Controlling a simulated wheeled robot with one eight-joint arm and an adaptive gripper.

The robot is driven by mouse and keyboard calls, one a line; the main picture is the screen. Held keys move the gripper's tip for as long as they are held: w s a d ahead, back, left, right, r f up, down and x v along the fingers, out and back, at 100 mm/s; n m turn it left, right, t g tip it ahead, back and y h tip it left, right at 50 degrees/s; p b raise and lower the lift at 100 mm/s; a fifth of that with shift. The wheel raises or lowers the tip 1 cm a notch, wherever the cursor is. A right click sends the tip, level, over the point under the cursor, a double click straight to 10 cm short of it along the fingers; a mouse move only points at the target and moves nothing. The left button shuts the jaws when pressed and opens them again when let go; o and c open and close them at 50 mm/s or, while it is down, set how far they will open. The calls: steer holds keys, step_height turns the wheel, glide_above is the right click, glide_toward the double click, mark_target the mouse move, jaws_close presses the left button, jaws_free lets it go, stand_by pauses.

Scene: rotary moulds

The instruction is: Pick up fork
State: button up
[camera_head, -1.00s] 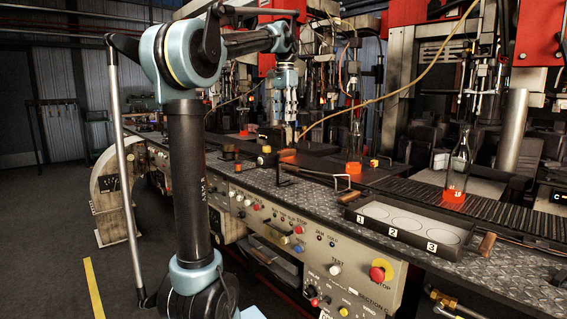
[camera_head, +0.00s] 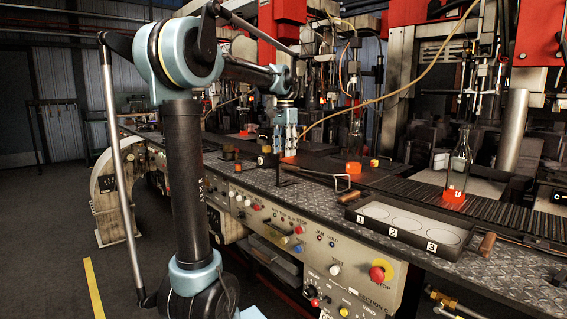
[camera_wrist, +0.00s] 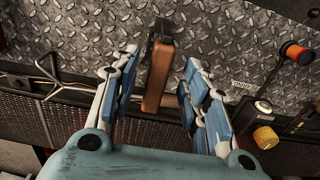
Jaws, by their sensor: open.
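A thin metal tool with bent rods, which looks like the fork, lies on the bench right of my gripper in the head view (camera_head: 322,188). Its splayed rods seem to show at the left of the wrist view (camera_wrist: 47,76). My gripper (camera_head: 288,154) points down over the bench, left of those rods in the head view. Its fingers are open in the wrist view (camera_wrist: 158,95). A brown wooden handle-like piece (camera_wrist: 157,78) with a dark end lies between the fingers, with gaps on both sides. I cannot tell whether it belongs to the fork.
A tray with numbered cells (camera_head: 392,232) stands on the bench at right. A glowing bottle (camera_head: 457,170) stands behind it. An orange knob (camera_wrist: 292,50) and a yellow knob (camera_wrist: 265,137) are beside my gripper. The machine rises behind the bench.

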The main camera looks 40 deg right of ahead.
steer(key=shift+f, duration=1.5)
steer(key=shift+d, duration=0.1)
jaws_close()
steer(key=shift+r, duration=0.15)
